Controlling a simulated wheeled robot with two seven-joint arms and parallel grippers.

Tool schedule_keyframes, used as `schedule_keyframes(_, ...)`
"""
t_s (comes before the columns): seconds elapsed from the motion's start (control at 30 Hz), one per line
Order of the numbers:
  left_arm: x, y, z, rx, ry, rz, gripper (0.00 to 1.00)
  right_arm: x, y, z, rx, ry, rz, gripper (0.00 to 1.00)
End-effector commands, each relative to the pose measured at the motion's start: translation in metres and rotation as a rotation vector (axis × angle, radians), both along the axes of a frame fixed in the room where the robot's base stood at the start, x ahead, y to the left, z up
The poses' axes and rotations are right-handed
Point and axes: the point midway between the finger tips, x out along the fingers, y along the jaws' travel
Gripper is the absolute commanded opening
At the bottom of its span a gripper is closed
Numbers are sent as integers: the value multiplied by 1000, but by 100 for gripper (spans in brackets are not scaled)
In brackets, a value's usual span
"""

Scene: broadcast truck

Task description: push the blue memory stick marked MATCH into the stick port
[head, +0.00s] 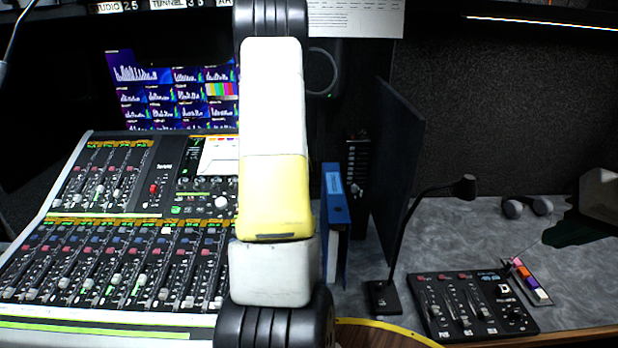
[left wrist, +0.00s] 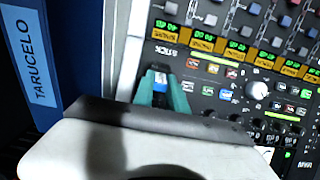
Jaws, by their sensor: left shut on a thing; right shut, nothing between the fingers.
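In the left wrist view my left gripper (left wrist: 160,92) has teal fingers shut on a small blue piece, which looks like the blue memory stick (left wrist: 160,77). Only a little of it shows between the fingertips, and no marking can be read. The fingertips are over the mixing console's panel (left wrist: 212,98); whether the stick touches it I cannot tell. I cannot make out the stick port in either view. In the head view my own arm covers part of the console, and the left gripper is hidden. My right gripper (head: 568,234), dark green, is shut and empty above the right desk.
A blue binder (head: 335,205) stands beside the console; its labelled spine (left wrist: 38,60) is close by in the left wrist view. On the right desk are a gooseneck microphone (head: 385,296), a small fader panel (head: 470,310), a tray of coloured sticks (head: 545,300) and headphones (head: 540,205).

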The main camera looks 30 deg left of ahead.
Motion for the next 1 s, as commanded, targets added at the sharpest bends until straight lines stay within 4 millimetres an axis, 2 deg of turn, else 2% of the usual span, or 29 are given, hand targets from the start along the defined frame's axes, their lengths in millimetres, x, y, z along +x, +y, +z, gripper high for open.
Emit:
schedule_keyframes(0.17,0,0,-5,0,0,0,0,0,0,0,0,0,0,0)
schedule_keyframes(0.2,0,0,-4,0,0,0,25,0,0,0,0,0,0,0)
schedule_keyframes(0.3,0,0,-4,0,0,0,43,0,0,0,0,0,0,0)
schedule_keyframes(0.67,0,0,1,1,-2,0,43,0,0,0,0,0,0,0)
schedule_keyframes(1.0,1,1,54,2,-4,0,43,0,0,0,0,0,0,0)
